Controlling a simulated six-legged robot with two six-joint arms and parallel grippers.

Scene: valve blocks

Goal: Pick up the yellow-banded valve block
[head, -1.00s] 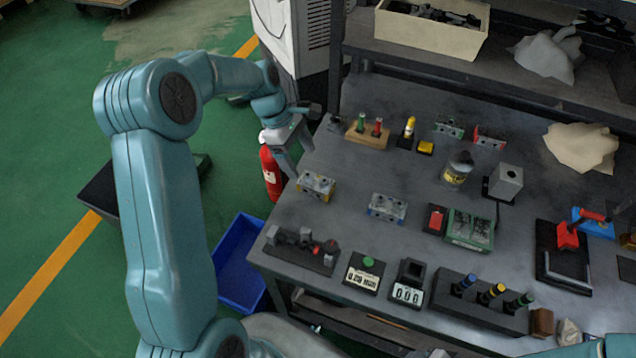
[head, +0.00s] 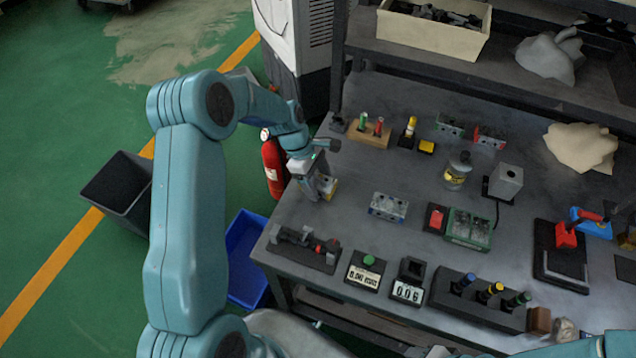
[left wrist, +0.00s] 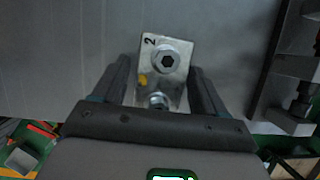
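The yellow-banded valve block (head: 332,189) stands near the left edge of the grey workbench, mostly hidden behind my left gripper (head: 322,192). In the left wrist view the block (left wrist: 161,62) is a silvery piece with a "2", a hex-socket fitting and a yellow spot. It sits between the two fingers of my left gripper (left wrist: 158,68), which is open around it, with a narrow gap at its left side. The block appears to rest on the bench. My right gripper is out of view.
A blue-banded block (head: 388,207) stands to the right. Green-banded (head: 449,126) and red-banded (head: 489,139) blocks stand further back. A dark fixture (head: 303,250) lies in front. A blue bin (head: 246,262) and a red extinguisher (head: 272,165) are off the bench's left side.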

